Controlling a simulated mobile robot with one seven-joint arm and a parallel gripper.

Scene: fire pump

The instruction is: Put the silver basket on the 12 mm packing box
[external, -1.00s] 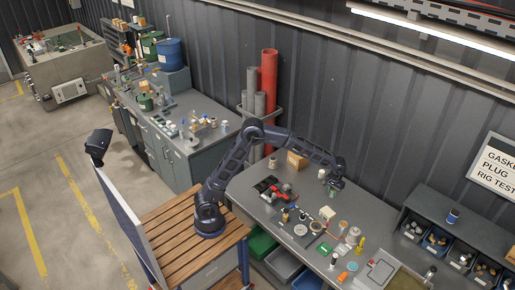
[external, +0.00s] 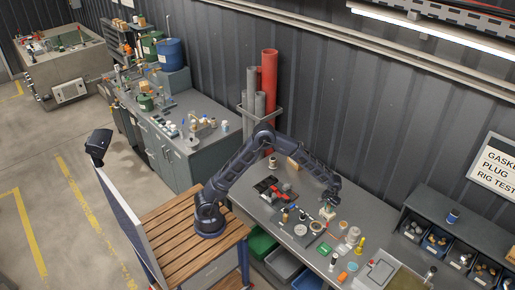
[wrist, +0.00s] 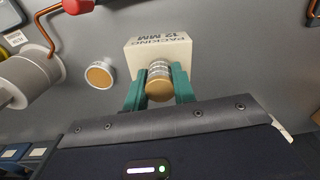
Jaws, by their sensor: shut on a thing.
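My gripper (wrist: 160,90) has green fingers and is shut on the silver basket (wrist: 158,70), a small ribbed silver cylinder with a tan end facing the wrist camera. The cream 12 mm packing box (wrist: 160,45) lies just beyond the basket in the wrist view, its lettering upside down. The basket overlaps the box's near part in that view; I cannot tell whether they touch. In the external view my gripper (external: 330,203) is low over the box (external: 327,213) on the grey bench, and the basket is too small to make out.
In the external view a dark tray with a red tool (external: 280,190) lies left, and a yellow bottle (external: 360,244) stands front right. The bench's back right is clear.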

